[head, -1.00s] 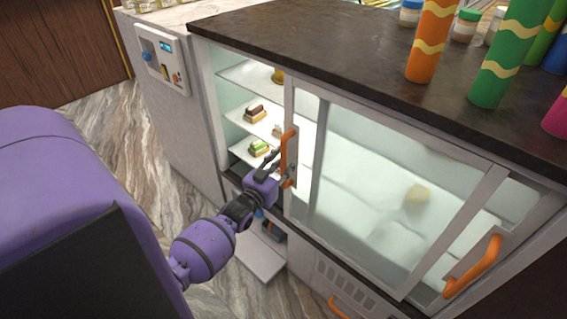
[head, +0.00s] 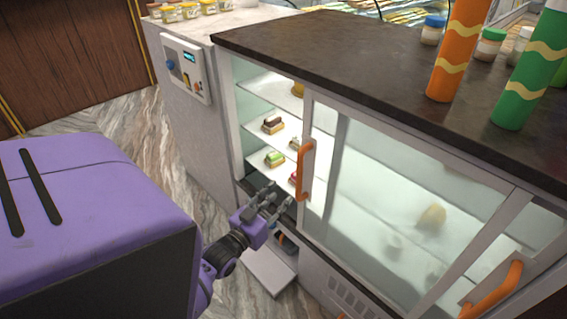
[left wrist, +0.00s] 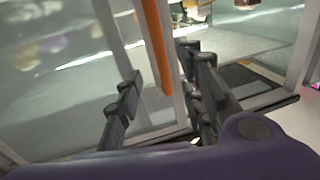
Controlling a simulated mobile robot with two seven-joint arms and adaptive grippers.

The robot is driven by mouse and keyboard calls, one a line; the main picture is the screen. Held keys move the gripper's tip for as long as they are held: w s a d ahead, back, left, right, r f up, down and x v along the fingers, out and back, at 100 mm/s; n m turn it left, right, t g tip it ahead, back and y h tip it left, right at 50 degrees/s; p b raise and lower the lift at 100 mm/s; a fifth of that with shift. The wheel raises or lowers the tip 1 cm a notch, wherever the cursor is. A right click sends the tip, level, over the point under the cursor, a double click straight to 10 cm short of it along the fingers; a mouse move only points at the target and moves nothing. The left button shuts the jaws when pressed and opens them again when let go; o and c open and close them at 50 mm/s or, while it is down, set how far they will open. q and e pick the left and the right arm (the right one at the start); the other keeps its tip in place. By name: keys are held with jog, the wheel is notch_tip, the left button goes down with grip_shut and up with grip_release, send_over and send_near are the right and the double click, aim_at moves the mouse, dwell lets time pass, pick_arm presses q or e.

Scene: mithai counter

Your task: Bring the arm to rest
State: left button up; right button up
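My left gripper (head: 280,198) is open and empty in the head view, just below and left of the orange handle (head: 305,170) on the glass sliding door (head: 350,165). It looks apart from the handle. In the left wrist view the two dark fingers (left wrist: 165,65) are spread, with the orange handle (left wrist: 153,45) showing beyond and between them. The display case stands open at its left side. My right gripper is in neither view.
Small sweets (head: 274,125) sit on the shelves (head: 262,142) in the opening. Orange (head: 455,50) and green (head: 525,75) patterned tubes stand on the dark counter (head: 300,45). A pale low ledge (head: 268,270) lies under my gripper. Marble floor is clear at left.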

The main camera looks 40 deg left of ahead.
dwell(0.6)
pick_arm(q)
jog(key=s+d+f+m+g+h, duration=0.1)
jog(key=s+d+f+m+g, duration=0.1)
jog(key=s+d+f+g, duration=0.5)
jog(key=s+d+f+g+p, duration=0.1)
jog(key=s+d+f, duration=0.3)
jog(key=s+d, duration=0.3)
jog(key=s+d+f+g+h+p, duration=0.1)
jog(key=s+d+f, duration=0.2)
jog(key=s+d, duration=0.4)
jog(key=s, duration=0.6)
jog(key=shift+d+f+h+p, duration=0.3)
jog(key=shift+d+f+p, duration=0.05)
jog(key=shift+p, duration=0.05)
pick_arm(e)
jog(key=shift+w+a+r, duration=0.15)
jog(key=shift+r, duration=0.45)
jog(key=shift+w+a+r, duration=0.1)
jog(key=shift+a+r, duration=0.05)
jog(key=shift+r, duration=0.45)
pick_arm(q)
jog(key=shift+w, duration=0.1)
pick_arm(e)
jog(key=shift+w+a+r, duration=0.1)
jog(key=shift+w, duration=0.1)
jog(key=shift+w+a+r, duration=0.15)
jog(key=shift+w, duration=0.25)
